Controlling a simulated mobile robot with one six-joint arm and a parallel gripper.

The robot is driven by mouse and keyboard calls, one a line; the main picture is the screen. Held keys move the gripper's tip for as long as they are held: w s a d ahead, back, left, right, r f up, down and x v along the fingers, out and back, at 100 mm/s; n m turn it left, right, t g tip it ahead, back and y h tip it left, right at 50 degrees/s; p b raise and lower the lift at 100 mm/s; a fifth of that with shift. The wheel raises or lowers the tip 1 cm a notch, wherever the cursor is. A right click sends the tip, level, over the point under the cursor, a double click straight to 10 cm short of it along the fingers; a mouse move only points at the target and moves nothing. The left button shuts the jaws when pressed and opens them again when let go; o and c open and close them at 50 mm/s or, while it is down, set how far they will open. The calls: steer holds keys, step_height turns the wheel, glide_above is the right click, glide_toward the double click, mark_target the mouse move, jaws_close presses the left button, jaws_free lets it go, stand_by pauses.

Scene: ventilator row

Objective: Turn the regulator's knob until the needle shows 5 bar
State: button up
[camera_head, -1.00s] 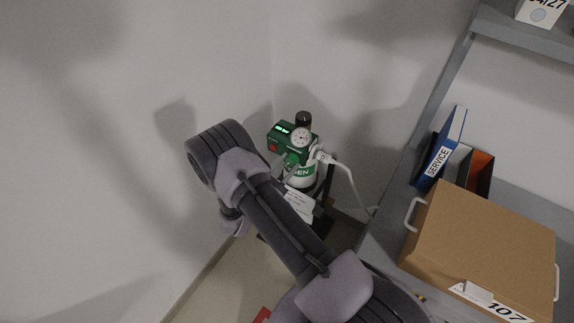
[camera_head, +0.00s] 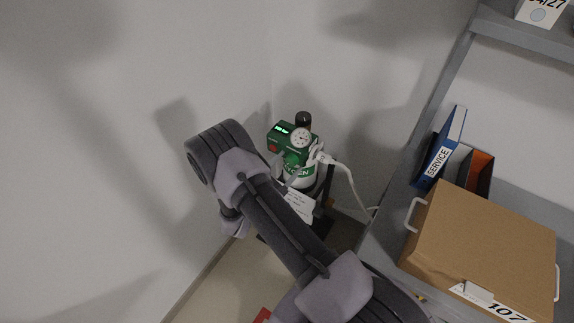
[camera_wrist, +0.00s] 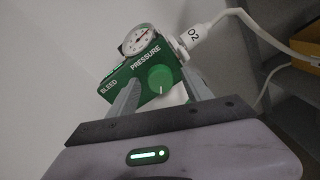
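The regulator (camera_head: 284,142) is a green box with a round white gauge (camera_head: 301,138), on top of an oxygen cylinder (camera_head: 304,178) near the wall corner. In the wrist view, the regulator face (camera_wrist: 118,82) reads BLEED and PRESSURE. The gauge (camera_wrist: 138,40) is tilted, and its numbers are too small to read. The green knob (camera_wrist: 160,78) sits under the word PRESSURE. My gripper (camera_wrist: 162,88) is open, one finger left of the knob and the other right of it, with visible gaps. In the head view, my arm partly covers the gripper.
A white connector marked O2 (camera_wrist: 193,36) and a pale hose (camera_head: 347,180) leave the regulator's right side. A grey shelf at right holds a brown box (camera_head: 480,245) and a blue SERVICE binder (camera_head: 440,150). A plain wall stands at left.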

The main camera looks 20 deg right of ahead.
steer(key=p+v, duration=0.3)
steer(key=v, duration=1.4)
steer(key=shift+a, duration=0.2)
steer(key=s+d+r+m+g+y, duration=0.2)
steer(key=s+d+r+m+g, duration=0.1)
steer(key=r+m+g, duration=0.4)
steer(key=s+d+r+m+g+y, duration=0.25)
steer(key=d+r+m, duration=0.2)
steer(key=r, duration=0.55)
steer(key=s+a+r+m+t+y, duration=0.3)
steer(key=s+r+m+y, duration=0.3)
steer(key=r, duration=0.2)
steer(key=s+a+r+m+t+y, duration=0.3)
steer(key=s+a+r+m+y, duration=0.1)
steer(key=s+r+m+y, duration=0.2)
steer(key=shift+s+r+m+b, duration=0.25)
steer(key=shift+r+m+b, duration=0.15)
steer(key=shift+r, duration=0.5)
